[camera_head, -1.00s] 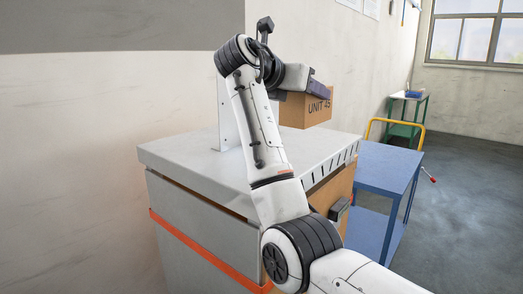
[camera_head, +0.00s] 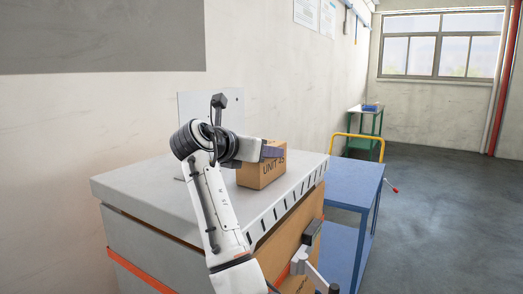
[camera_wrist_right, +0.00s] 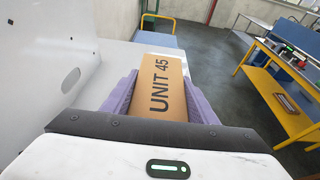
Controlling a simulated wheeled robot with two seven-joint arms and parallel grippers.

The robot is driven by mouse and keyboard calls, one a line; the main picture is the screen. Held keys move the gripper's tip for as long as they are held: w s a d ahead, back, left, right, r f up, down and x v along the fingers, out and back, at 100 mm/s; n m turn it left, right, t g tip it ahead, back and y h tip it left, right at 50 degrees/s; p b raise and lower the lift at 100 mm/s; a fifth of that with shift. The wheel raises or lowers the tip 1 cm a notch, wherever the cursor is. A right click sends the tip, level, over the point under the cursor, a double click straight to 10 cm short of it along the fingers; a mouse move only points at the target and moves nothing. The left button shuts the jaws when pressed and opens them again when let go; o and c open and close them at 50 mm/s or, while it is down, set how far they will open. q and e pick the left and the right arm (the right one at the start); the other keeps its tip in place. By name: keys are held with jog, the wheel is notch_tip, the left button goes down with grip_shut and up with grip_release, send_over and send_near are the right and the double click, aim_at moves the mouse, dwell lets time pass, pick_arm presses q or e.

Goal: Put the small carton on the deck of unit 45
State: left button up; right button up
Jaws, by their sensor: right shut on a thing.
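The small carton (camera_head: 262,172) is a brown box printed "UNIT 45". It is upright at the back right of the grey deck (camera_head: 135,188) on top of the dispenser unit. My right gripper (camera_head: 272,152) is shut on it. In the right wrist view the purple fingers (camera_wrist_right: 160,82) lie along both sides of the carton (camera_wrist_right: 155,100). The carton is over the deck, low down; I cannot tell whether its base touches. My left gripper is not in view.
An upright plate (camera_head: 235,105) stands at the back of the deck, close to my wrist. Slots run along the deck's right edge. A blue trolley (camera_head: 355,182) with a yellow handle stands to the right. A green table (camera_head: 365,112) is farther back.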

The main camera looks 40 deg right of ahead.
jog(key=shift+r, duration=0.1)
jog(key=o, duration=1.4)
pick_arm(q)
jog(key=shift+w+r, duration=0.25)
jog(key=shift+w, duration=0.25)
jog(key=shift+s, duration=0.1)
pick_arm(e)
jog(key=shift+a, duration=0.25)
pick_arm(q)
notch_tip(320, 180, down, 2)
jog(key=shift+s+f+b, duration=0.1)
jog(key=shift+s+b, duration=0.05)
jog(key=shift+b, duration=0.75)
pick_arm(e)
jog(key=v, duration=1.1)
jog(key=shift+s+a+r, duration=0.1)
jog(key=shift+a, duration=0.1)
